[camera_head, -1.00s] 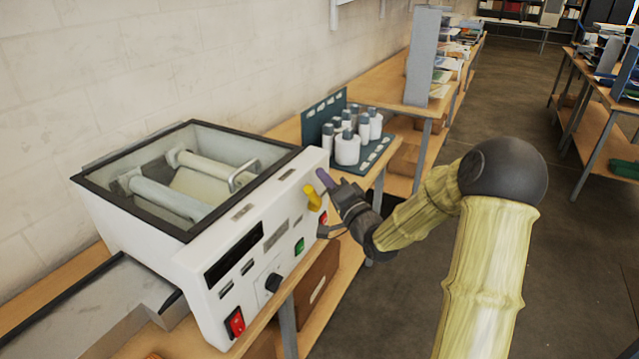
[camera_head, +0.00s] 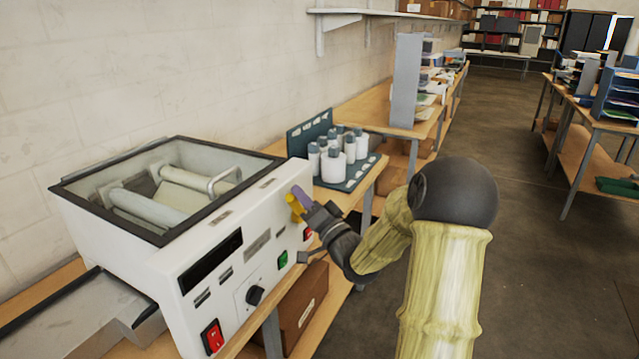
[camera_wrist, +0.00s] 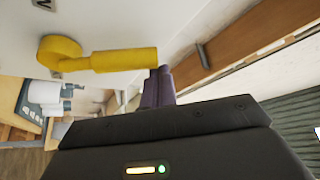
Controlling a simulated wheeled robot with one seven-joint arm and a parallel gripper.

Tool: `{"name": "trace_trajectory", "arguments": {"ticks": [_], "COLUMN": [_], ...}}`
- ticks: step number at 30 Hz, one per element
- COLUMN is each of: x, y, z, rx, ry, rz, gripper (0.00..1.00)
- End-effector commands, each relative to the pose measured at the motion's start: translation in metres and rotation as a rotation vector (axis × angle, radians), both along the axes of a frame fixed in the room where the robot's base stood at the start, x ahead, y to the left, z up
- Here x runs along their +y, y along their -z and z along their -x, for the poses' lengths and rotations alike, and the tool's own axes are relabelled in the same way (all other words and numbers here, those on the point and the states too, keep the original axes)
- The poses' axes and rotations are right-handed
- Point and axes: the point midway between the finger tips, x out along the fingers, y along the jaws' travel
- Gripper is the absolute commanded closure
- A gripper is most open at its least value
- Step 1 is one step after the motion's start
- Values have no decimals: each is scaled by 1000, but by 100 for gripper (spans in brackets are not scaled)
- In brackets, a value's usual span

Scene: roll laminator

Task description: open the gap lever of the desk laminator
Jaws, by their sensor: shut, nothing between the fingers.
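The white desk laminator (camera_head: 215,255) stands on a wooden bench at the left, with a clear-lidded top over its rollers. Its yellow gap lever (camera_head: 294,208) is on the front panel near the right end. In the wrist view the lever (camera_wrist: 120,60) shows its round hub at left and its handle pointing right. My gripper (camera_head: 301,194) is shut and empty, its purple fingers beside the lever. In the wrist view the fingertips (camera_wrist: 162,74) are right by the handle's free end; I cannot tell whether they touch.
The panel carries a red switch (camera_head: 212,336), a black knob (camera_head: 255,295) and a green button (camera_head: 283,259). A dark tray (camera_head: 350,181) with several white bottles (camera_head: 333,164) stands behind the laminator. A cardboard box (camera_head: 304,308) sits below.

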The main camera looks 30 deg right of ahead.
Motion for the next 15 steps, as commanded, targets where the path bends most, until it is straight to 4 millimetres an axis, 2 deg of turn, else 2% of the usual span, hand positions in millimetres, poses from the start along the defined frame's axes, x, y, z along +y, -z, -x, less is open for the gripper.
{"name": "trace_trajectory", "arguments": {"ticks": [10,15], "x": [1,-3], "y": [0,-7], "z": [0,-2], "rx": [2,1], "ry": [-3,-5], "rz": [-1,0], "gripper": [100,100]}}
